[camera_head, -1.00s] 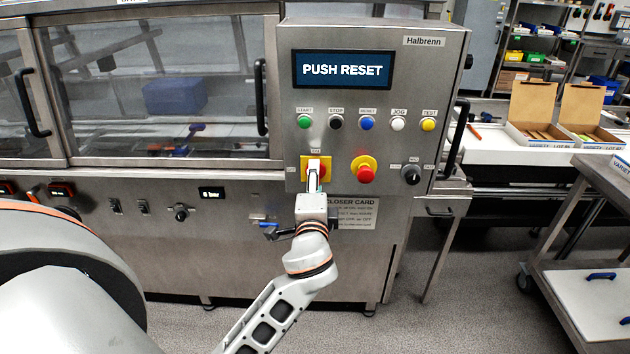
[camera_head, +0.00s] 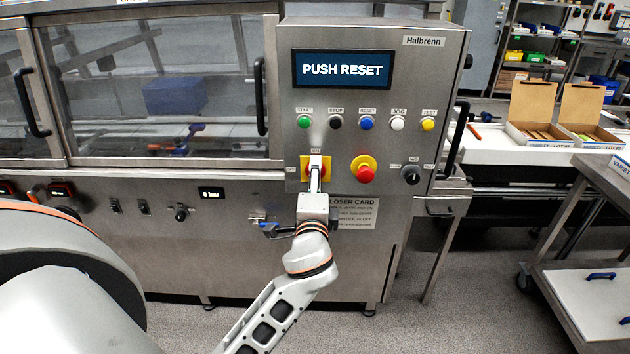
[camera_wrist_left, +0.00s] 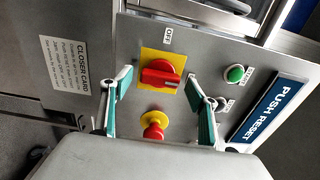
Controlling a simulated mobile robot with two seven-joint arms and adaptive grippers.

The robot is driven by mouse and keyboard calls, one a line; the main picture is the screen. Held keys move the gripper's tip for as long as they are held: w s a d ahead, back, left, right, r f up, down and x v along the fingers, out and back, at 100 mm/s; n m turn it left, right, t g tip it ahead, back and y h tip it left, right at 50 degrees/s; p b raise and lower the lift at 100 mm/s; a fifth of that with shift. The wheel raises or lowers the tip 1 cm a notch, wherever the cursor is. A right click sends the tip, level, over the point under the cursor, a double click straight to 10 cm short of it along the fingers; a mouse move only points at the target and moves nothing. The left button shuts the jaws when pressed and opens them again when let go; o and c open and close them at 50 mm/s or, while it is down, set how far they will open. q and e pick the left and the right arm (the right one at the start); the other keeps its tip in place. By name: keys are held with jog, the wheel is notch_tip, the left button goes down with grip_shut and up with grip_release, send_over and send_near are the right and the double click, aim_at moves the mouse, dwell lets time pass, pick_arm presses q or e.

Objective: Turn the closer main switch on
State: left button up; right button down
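The main switch (camera_head: 305,171) is a red rotary knob on a yellow plate at the lower left of the closer's control panel. My left gripper (camera_head: 315,160) is in front of it and hides part of it in the head view. In the left wrist view the red knob (camera_wrist_left: 158,75) lies between the fingertips of my left gripper (camera_wrist_left: 159,77), with gaps on both sides. Its handle lies along the panel's up-down direction, across from the OFF label's side. An ON label shows above the plate in the head view. The fingers are open. My right gripper is not in view.
The panel display (camera_head: 343,70) reads PUSH RESET. A red emergency button (camera_head: 365,171) on yellow sits right of the switch. Several coloured buttons, including a blue one (camera_head: 367,123), line the panel. A black-handled rotary knob (camera_head: 411,174) is at lower right. A small pressure display (camera_head: 212,193) reads 6 bar.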

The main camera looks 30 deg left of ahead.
pick_arm(q)
jog(key=v, duration=1.2)
jog(key=shift+f, duration=0.1)
